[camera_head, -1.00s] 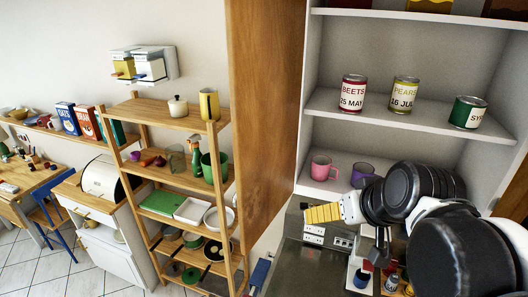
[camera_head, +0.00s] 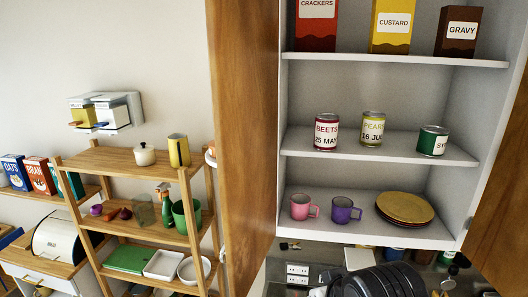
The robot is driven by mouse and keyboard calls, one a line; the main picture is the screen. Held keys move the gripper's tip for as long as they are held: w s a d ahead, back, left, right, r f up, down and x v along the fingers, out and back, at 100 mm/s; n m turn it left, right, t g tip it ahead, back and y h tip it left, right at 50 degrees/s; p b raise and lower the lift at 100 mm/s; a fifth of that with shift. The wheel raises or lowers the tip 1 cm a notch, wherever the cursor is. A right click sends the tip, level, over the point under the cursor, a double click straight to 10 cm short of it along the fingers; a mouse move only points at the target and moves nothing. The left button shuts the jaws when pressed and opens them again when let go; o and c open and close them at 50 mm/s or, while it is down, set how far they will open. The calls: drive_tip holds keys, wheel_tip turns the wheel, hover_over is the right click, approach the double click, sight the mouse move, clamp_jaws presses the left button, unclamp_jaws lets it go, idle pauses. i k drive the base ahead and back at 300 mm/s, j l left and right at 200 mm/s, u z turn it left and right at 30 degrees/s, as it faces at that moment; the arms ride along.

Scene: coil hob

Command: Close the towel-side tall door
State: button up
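A tall wooden cabinet door (camera_head: 243,140) stands open at the left side of the wall cabinet, jutting towards me. A second wooden door (camera_head: 503,185) stands open at the right edge, partly cut off. No towel shows clearly, so I cannot confirm which door is the towel-side one. The left door is nearer the wall rack (camera_head: 106,112). Black rounded parts of my arm show at the bottom, below the cabinet. My gripper's fingertips are not visible, so its state and its distance from either door do not show.
The cabinet shelves hold boxes, cans, a pink mug (camera_head: 303,207), a purple mug (camera_head: 343,210) and yellow plates (camera_head: 405,207). An open wooden shelf unit (camera_head: 110,160) with dishes and a green pitcher stands left of the left door. Small items sit on the counter below the cabinet.

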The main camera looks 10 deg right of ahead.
sight(243, 37)
drive_tip(key=j+z, duration=0.25)
drive_tip(key=j, duration=0.25)
drive_tip(key=j+z, duration=0.3)
drive_tip(key=j, duration=0.2)
drive_tip(key=j+z, duration=0.25)
drive_tip(key=j, duration=0.25)
drive_tip(key=k+j+z, duration=0.1)
drive_tip(key=j+z, duration=0.2)
drive_tip(key=j, duration=0.2)
drive_tip(key=k+j+z, duration=0.25)
drive_tip(key=j, duration=0.2)
drive_tip(key=i+j, duration=0.05)
drive_tip(key=i, duration=0.1)
